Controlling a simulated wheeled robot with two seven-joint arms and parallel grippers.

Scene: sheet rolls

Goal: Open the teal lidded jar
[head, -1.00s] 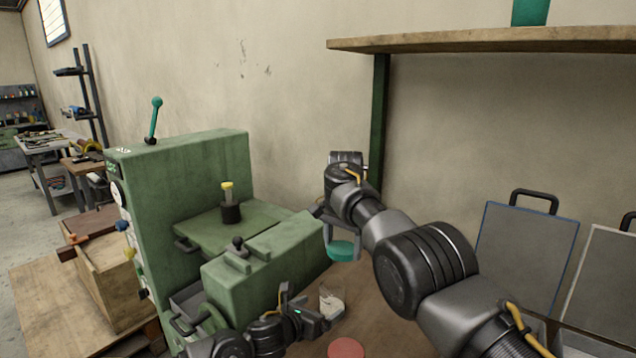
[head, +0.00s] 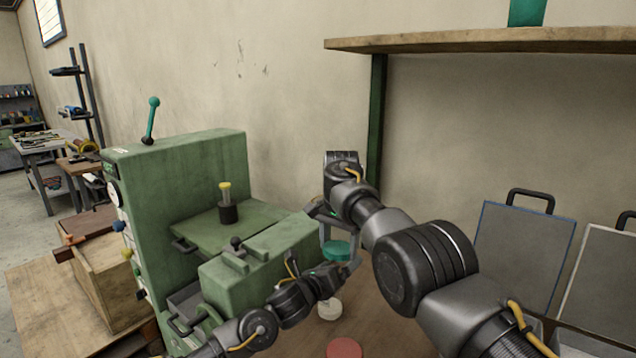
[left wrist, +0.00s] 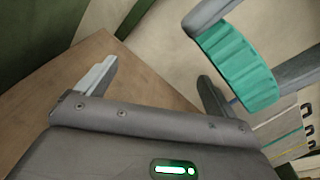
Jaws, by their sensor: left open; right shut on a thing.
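The teal ridged lid (head: 336,250) is held in the air between the fingers of my right gripper (head: 337,241). In the left wrist view, the teal lid (left wrist: 238,66) sits between the right gripper's two grey fingers, with no jar body visible attached to it. My left gripper (head: 338,277) is open, just below the lid and apart from it. In the left wrist view, my left gripper (left wrist: 155,82) has bare table between its fingers. A small whitish round item (head: 330,309) stands on the table below; whether it is the jar is unclear, as my left gripper partly covers it.
A red disc (head: 345,347) lies on the brown table (head: 385,330) in front. A large green machine (head: 190,175) stands at the left. Framed grey panels with handles (head: 525,250) stand at the right. A wooden shelf (head: 480,40) hangs above, holding a teal container (head: 527,12).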

